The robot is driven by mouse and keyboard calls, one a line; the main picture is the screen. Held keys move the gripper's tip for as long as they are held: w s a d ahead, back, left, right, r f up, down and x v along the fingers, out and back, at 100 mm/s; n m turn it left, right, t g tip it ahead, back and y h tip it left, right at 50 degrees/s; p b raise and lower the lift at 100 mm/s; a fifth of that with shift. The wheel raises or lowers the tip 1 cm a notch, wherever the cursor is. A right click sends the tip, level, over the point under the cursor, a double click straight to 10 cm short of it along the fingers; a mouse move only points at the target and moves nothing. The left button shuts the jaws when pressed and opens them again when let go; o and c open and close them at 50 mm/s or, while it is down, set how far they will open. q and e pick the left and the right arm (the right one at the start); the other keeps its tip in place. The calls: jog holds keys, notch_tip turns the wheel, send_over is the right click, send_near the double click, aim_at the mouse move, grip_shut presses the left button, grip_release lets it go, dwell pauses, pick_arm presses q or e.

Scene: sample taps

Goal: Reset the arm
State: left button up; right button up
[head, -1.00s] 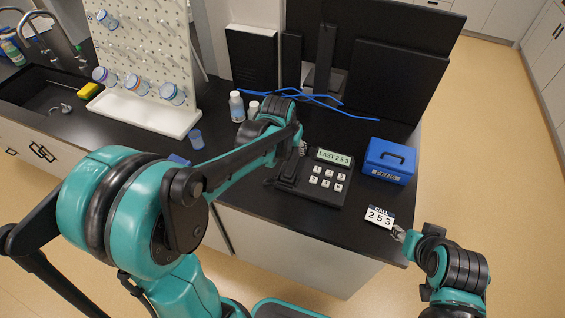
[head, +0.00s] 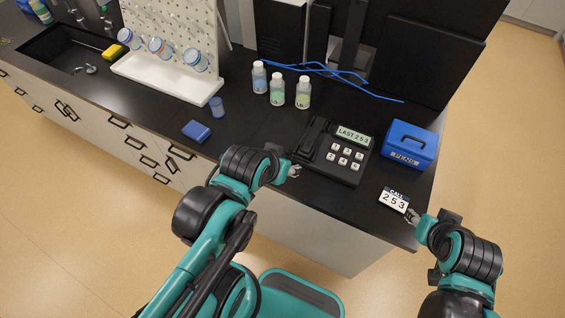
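My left gripper (head: 294,171) hangs near the front edge of the black counter, just left of the telephone and apart from its keys. Its fingers are too small to tell open from shut, and I see nothing held in it. My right gripper (head: 412,215) is at the lower right corner of a white card reading "CALL 253" (head: 393,200), near the counter's front right corner. I cannot tell whether its fingers grip the card. The black telephone (head: 335,150) shows "LAST 253" on its display, and its handset lies on its left side.
Three capped bottles (head: 277,91) stand behind the telephone. A blue box (head: 410,145) sits to its right. A small blue block (head: 196,131) and a blue-rimmed cup (head: 217,106) are left. A pegboard rack (head: 170,30), sink and monitor line the back. Blue cable lies before the monitor.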

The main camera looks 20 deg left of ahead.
notch_tip(320, 180, down, 10)
jog(key=b, duration=0.9)
jog(key=shift+r+b, duration=0.15)
jog(key=shift+b, duration=0.15)
